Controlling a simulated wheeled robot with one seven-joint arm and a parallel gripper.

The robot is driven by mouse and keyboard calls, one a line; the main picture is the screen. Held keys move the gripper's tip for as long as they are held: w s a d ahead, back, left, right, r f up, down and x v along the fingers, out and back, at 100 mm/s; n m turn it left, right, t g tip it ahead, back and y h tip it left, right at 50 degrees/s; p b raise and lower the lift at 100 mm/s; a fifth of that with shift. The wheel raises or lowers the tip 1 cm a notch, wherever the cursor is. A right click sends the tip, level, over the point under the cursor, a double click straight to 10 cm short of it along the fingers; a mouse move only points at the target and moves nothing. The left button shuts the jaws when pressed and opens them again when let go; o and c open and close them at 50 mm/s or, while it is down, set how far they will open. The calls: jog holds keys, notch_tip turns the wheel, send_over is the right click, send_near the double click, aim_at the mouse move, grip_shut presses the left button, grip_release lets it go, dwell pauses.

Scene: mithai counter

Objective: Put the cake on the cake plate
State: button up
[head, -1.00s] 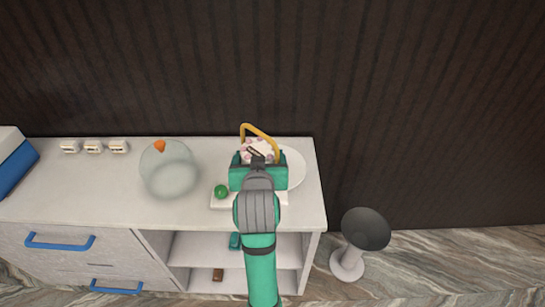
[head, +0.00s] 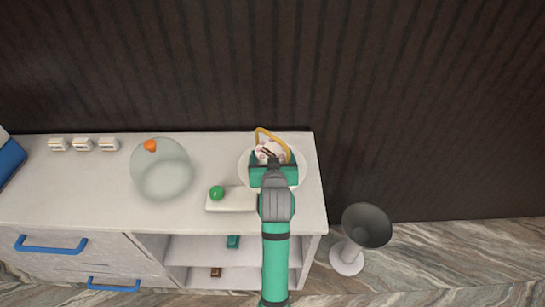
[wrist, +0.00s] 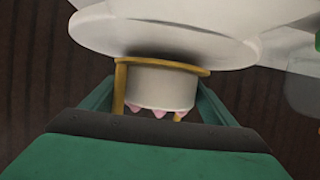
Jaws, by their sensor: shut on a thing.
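The cake (head: 268,150) is white with pink bits on top and has a yellow arched handle. In the wrist view the cake (wrist: 160,88) shows upside down, with a yellow ring at its base. My gripper (head: 272,160) is shut on the cake from the near side, its green jaws on either side. The cake plate (head: 299,162) is a round white plate at the counter's right end, directly under the cake. In the wrist view the plate (wrist: 95,28) lies very close to the cake's base; I cannot tell whether they touch.
A white block (head: 238,202) with a green ball (head: 217,193) on it lies left of my arm. A clear glass dome (head: 165,175) with an orange knob stands further left. Several small white tags (head: 82,144) line the back edge. A grey flared stand (head: 366,226) is on the floor at right.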

jog(key=shift+d+f, duration=0.1)
jog(key=shift+f, duration=0.4)
jog(key=shift+s+a+f, duration=0.1)
jog(key=shift+a+f, duration=0.05)
jog(key=shift+a, duration=0.05)
jog(key=o, duration=1.3)
jog(key=shift+d, duration=0.15)
